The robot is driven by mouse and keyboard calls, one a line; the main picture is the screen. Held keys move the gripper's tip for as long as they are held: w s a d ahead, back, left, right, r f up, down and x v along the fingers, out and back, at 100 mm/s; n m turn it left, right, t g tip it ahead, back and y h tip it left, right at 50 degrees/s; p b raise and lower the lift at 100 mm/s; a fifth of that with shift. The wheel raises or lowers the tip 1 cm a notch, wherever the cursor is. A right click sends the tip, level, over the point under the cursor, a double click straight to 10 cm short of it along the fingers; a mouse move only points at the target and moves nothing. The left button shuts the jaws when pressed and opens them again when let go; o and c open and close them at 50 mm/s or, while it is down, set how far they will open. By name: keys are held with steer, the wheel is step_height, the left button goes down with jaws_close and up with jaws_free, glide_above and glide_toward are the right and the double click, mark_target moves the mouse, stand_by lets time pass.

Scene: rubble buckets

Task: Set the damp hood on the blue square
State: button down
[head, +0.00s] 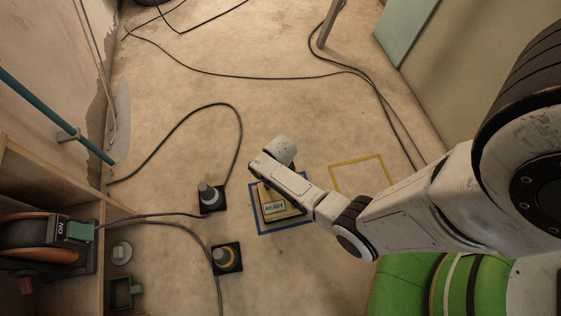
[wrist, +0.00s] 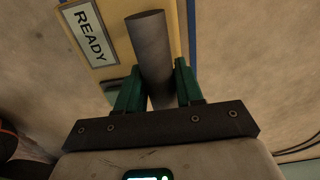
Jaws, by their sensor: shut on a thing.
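The damp hood (head: 284,216) is a yellow box-like thing with a pale READY label, within the outline of the blue square (head: 251,212) on the floor in the head view. My gripper (wrist: 157,92) is above it, with green fingers shut on its grey round handle (wrist: 151,45) in the wrist view. The hood's yellow face and READY label also show there (wrist: 88,32), with a strip of blue line to the right. My wrist hides the hood's upper part in the head view. I cannot tell whether the hood touches the floor.
A yellow square outline (head: 358,159) is empty to the right. Two dark-based round fittings (head: 211,197) (head: 226,258) stand to the left. Black cables (head: 240,130) cross the floor. A wooden shelf (head: 90,212) with an orange reel is at far left.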

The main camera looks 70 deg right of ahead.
steer(key=shift+f, duration=0.2)
steer(key=c, duration=0.6)
jaws_free()
steer(key=shift+c, duration=0.2)
step_height(320, 180, up, 11)
steer(key=p, duration=0.6)
steer(key=shift+f, duration=0.1)
